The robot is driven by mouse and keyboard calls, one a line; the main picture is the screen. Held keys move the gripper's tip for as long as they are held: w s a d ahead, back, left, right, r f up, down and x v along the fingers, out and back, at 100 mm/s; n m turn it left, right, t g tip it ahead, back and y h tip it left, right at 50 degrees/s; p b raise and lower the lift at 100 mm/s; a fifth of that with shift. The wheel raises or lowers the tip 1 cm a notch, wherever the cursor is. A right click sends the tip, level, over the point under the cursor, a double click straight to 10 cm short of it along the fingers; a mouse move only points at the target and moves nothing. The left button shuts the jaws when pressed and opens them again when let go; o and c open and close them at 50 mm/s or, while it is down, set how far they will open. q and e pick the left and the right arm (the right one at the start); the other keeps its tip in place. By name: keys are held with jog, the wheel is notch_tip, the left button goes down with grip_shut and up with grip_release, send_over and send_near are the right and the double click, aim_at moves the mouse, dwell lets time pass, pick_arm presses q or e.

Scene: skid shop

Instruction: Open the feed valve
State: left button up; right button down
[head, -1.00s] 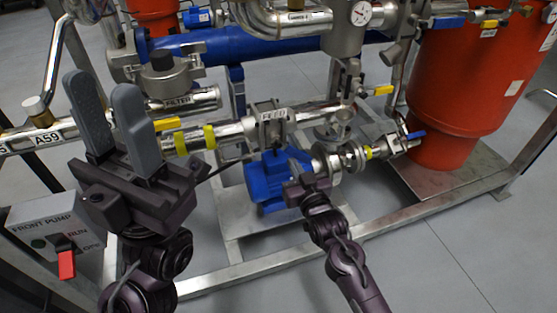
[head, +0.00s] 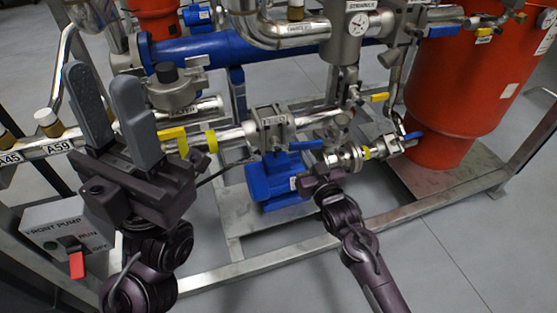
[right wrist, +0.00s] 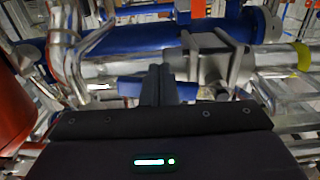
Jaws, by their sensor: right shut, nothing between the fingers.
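The feed valve (head: 272,124) sits on the silver pipe above the blue pump, under a small label that I cannot read clearly. Its blue lever (head: 306,145) points right, roughly along the pipe. My right gripper (head: 321,165) is just below and right of the lever's end; its fingertips are small and hard to make out there. In the right wrist view the right gripper's fingers (right wrist: 158,84) are shut together and empty, with blue showing behind them on both sides; contact cannot be told. My left gripper (head: 112,108) is open and empty at the left, fingers up.
A yellow lever (head: 173,137) is left of the valve, another yellow lever (head: 380,97) right. A blue lever (head: 412,136) sits by the red tank (head: 455,85). The front pump switch box (head: 68,236) is lower left. The frame rail (head: 400,216) crosses in front.

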jog(key=shift+r, duration=0.1)
jog(key=p+v, duration=0.6)
jog(key=v, duration=0.4)
jog(key=shift+d+f, duration=0.2)
jog(key=shift+f, duration=0.1)
dwell(0.8)
